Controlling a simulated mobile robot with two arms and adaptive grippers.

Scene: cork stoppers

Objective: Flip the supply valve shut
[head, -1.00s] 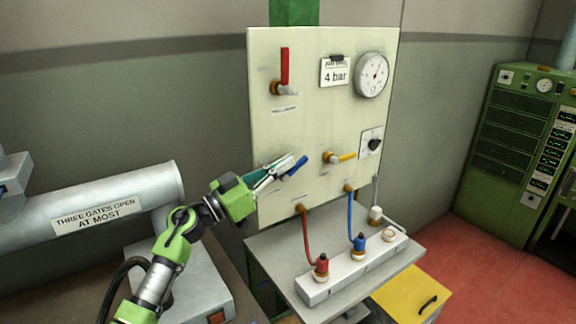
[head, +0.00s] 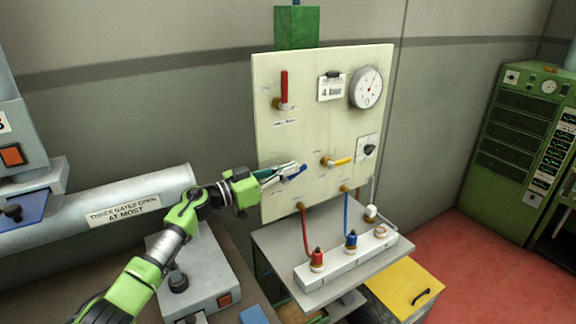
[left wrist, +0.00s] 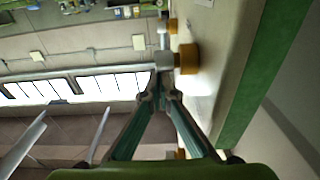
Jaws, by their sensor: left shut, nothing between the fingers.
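The panel (head: 325,125) carries three lever valves with small labels too blurred to read, so I cannot tell which is the supply valve. The red lever (head: 284,88) stands upright at upper left. The yellow lever (head: 342,161) points right, almost level. The blue lever (head: 294,173) at lower left slants up to the right. My left gripper (head: 300,167) is shut and empty, its fingertips at the blue lever and partly hiding its valve. In the left wrist view the closed fingertips (left wrist: 160,92) are near a brass valve body (left wrist: 188,58). My right gripper is not in view.
A gauge (head: 366,88), a paper card (head: 330,88) and a dark rotary knob (head: 370,150) are on the panel. Below stands a white manifold (head: 345,262) with red and blue hoses. A grey pipe (head: 80,205) runs at left. A green cabinet (head: 520,150) stands at right.

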